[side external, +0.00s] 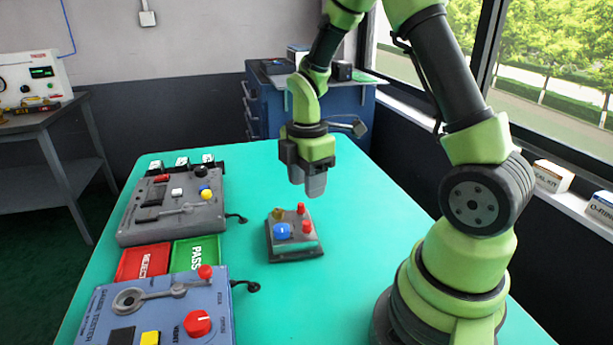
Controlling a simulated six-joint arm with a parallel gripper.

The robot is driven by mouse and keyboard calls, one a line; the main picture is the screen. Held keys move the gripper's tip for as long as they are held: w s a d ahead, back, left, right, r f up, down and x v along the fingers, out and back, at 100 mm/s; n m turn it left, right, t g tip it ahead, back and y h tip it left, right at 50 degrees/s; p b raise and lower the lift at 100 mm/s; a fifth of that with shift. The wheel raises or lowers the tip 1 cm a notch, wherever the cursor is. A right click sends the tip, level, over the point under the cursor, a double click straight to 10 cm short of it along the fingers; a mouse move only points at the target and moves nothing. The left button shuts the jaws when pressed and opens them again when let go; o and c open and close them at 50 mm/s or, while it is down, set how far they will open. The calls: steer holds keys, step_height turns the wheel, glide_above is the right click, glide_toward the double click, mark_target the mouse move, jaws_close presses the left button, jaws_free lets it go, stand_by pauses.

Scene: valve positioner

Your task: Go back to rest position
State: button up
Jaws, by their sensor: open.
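My gripper (316,184) hangs fingers down above the green table mat (350,215), at the upper middle of the side external view. It is open and I see nothing between its fingers. Below it and a little left stands the valve positioner (294,252), a small grey box with a blue knob (282,231), several red knobs and a brass-coloured part on top. The fingers appear above and behind the box, clear of it. The gap between the fingers is hard to see from this angle.
A grey control panel (150,222), red REJECT (143,263) and green PASS (196,253) plates and a blue gauge tester (180,315) line the left side. A blue cabinet (345,115) stands behind the table.

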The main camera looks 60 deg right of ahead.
steer(key=s+a+r+m+t+y, duration=0.1)
steer(key=s+a+r+m+t, duration=0.2)
steer(key=s+a+r+m, duration=0.3)
steer(key=s+a+r+m+t+y, duration=0.1)
steer(key=s+a+r+m+t, duration=0.3)
steer(key=r+m, duration=0.6)
steer(key=shift+s+a+r+m, duration=0.3)
steer(key=shift+s+a+r, duration=0.25)
steer(key=shift+s+a, duration=0.55)
